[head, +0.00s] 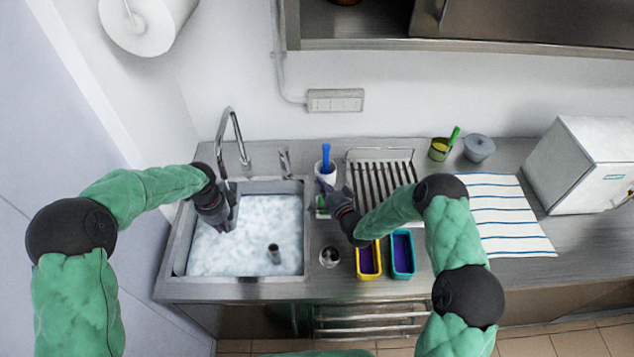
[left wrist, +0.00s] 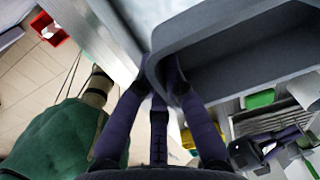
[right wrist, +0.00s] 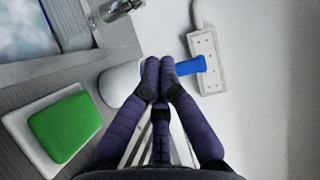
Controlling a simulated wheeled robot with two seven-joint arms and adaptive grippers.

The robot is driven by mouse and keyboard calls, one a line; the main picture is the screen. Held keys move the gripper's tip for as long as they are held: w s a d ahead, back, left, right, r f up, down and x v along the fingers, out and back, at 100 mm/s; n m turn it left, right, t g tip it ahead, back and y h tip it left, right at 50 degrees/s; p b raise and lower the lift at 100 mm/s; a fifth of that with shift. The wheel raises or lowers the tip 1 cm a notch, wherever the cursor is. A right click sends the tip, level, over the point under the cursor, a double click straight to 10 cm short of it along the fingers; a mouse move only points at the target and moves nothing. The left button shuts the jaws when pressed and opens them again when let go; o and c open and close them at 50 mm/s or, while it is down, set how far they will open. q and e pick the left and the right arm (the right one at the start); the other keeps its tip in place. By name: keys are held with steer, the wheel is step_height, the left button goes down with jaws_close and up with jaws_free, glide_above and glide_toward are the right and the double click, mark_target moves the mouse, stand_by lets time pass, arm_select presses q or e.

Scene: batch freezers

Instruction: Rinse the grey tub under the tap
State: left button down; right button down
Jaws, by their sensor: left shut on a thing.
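The grey tub (left wrist: 235,72) fills the upper right of the left wrist view, its rounded rim corner close to me. My left gripper (left wrist: 163,75) is shut on the tub's wall. In the head view this gripper (head: 228,222) is over the left part of the sink (head: 297,240), below the tap (head: 232,122); only a grey sliver of the tub shows beside the fingers. I cannot tell whether water is running. My right gripper (right wrist: 159,75) looks shut, its fingertips together; in the head view it (head: 325,186) is right of the sink, by a white cup (head: 326,172).
The sink holds foamy water and a dark upright tube (head: 274,253). A blue handle (head: 326,155) stands in the cup. A dish rack (head: 380,165), yellow tub (head: 368,272), teal tub (head: 403,270) and green sponge (right wrist: 65,126) crowd the counter's middle. A striped cloth (head: 505,215) lies right.

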mark_target(290, 176)
steer(key=w+a+f, duration=0.1)
steer(key=w+a, duration=0.5)
steer(key=a, duration=0.1)
steer(key=shift+w+a, duration=0.15)
steer(key=shift+f, duration=0.1)
steer(key=a, duration=0.1)
steer(key=s+a, duration=0.1)
steer(key=a, duration=0.1)
steer(key=shift+a, duration=0.3)
steer(key=shift+d, duration=0.1)
